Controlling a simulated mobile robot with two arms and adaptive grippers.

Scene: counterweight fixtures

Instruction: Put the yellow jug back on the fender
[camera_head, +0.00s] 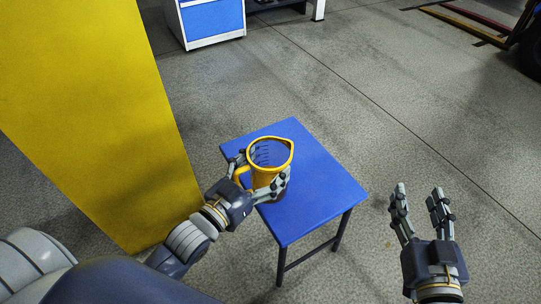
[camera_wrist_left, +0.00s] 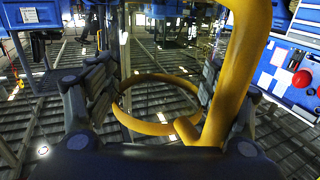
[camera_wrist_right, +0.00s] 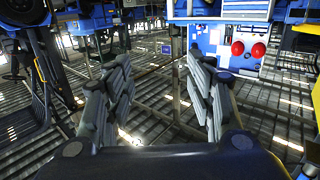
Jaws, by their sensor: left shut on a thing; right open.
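The yellow jug (camera_head: 266,181) is upright, over the blue table in the head view. My left gripper (camera_head: 262,178) is shut on it, with fingers on either side of the body. Whether its base touches the table is hard to tell. In the left wrist view the jug's yellow handle (camera_wrist_left: 236,75) and ring-shaped rim show close up between the fingers. My right gripper (camera_head: 421,200) is open and empty, over the floor right of the table. The right wrist view also shows its parted fingers (camera_wrist_right: 163,100). I cannot make out a fender for certain.
The small blue table (camera_head: 325,195) stands on a bare concrete floor. A large yellow panel or pillar (camera_head: 100,110) rises at left, close to my left arm. A blue and white cabinet (camera_head: 212,20) stands at the back. A dark wheel (camera_head: 533,50) shows at the far right edge.

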